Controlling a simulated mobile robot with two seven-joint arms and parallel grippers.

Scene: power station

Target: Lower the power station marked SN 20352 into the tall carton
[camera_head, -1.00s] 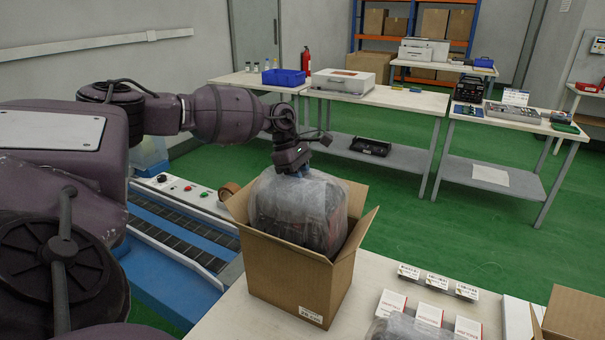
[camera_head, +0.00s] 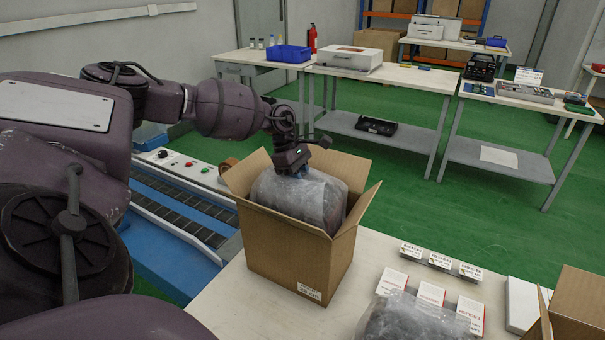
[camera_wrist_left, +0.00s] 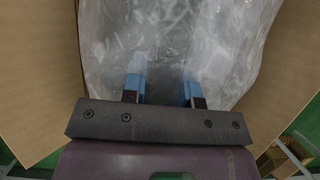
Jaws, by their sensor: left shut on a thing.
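The power station (camera_head: 300,196) is wrapped in cloudy plastic and sits partly inside the tall carton (camera_head: 288,250), its top near the rim. Its serial mark cannot be read. The carton's flaps stand open. My left gripper (camera_head: 294,172) is shut on the top of the power station from above. In the left wrist view its blue fingertips (camera_wrist_left: 163,88) press into the plastic, with the power station (camera_wrist_left: 170,40) filling the middle and carton flaps (camera_wrist_left: 38,80) on both sides. The lower part of the power station is hidden by the carton walls. My right gripper is not in view.
Another plastic-wrapped item (camera_head: 415,320) lies at the table's front. Small white boxes (camera_head: 430,293) and label stands (camera_head: 440,260) are to the carton's right. A second open carton (camera_head: 575,305) stands at far right. A conveyor (camera_head: 180,215) runs along the left.

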